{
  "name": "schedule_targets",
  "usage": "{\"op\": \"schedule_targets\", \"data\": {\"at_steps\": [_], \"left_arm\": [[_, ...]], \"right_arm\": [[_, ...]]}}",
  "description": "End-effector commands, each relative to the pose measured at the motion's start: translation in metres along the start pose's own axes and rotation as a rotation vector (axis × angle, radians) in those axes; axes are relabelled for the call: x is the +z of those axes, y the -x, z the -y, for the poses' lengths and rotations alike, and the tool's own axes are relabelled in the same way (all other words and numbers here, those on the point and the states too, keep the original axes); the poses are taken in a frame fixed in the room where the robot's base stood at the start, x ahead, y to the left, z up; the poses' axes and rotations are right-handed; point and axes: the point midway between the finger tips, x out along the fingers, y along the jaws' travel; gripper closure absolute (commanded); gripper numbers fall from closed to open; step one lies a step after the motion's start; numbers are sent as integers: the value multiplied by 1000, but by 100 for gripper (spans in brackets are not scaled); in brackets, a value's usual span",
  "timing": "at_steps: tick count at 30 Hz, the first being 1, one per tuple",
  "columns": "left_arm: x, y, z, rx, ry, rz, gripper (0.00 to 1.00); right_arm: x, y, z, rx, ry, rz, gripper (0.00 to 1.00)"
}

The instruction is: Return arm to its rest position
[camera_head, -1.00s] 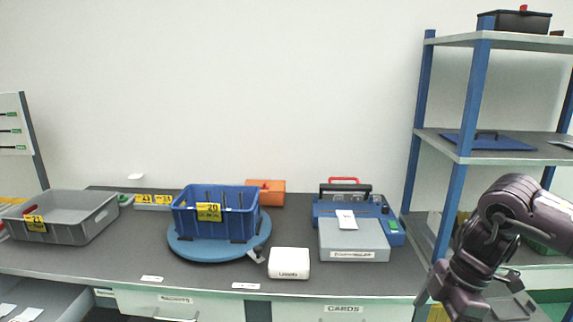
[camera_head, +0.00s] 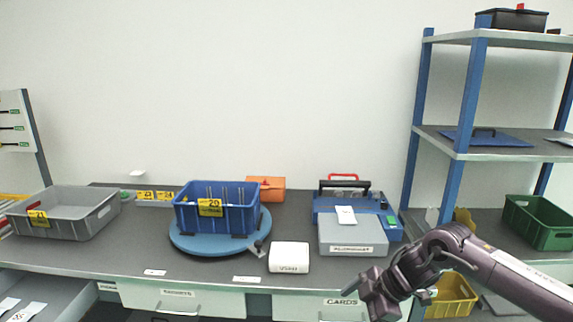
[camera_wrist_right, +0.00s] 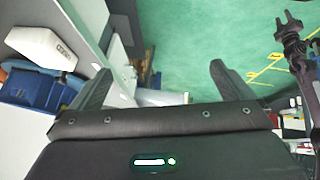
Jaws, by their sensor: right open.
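My right arm comes in from the right in the head view. Its gripper (camera_head: 377,296) is in front of the bench's front edge, near the drawer marked CARDS, with nothing seen in it. In the right wrist view the two fingers of the right gripper (camera_wrist_right: 160,82) stand wide apart with no object between them. The green floor shows beyond the fingers. My left gripper is not in the head view.
The bench (camera_head: 130,255) carries a grey bin (camera_head: 75,232), a blue bin (camera_head: 245,222) on a round blue turntable (camera_head: 190,243), a white box (camera_head: 289,257) and a blue-grey device (camera_head: 352,240). A shelf rack (camera_head: 452,190) with green (camera_head: 540,225) and yellow (camera_head: 455,298) bins stands right.

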Motion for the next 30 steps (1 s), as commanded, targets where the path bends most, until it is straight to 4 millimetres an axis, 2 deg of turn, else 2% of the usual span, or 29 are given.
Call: {"op": "schedule_targets", "data": {"at_steps": [1,5,8,11,14,15,17,20,21,23,24,26,27,29,30], "left_arm": [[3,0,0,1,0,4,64],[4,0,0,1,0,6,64],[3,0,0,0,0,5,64],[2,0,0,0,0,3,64],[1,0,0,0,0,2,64],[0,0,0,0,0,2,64],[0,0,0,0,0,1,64],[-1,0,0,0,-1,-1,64],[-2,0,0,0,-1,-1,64],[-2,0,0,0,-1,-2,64],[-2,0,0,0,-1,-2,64],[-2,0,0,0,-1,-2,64],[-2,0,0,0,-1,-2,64],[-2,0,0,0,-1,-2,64],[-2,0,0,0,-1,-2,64]], "right_arm": [[-3,-28,-2,18,-18,-49,0],[-3,-87,-13,113,-84,-160,0],[11,-131,-12,187,-177,-219,0],[39,-175,-1,262,-303,-242,0],[80,-219,27,328,-453,-227,0],[100,-236,44,351,-519,-208,0],[129,-259,72,379,-611,-173,0],[174,-289,126,407,-749,-98,0],[190,-300,150,414,-799,-64,0],[213,-313,187,420,-872,-11,0],[227,-320,214,420,-917,28,0],[246,-330,255,418,-982,85,0],[258,-335,284,414,-1023,127,0],[273,-341,327,405,-1081,187,0],[282,-344,356,398,-1117,229,0]]}}
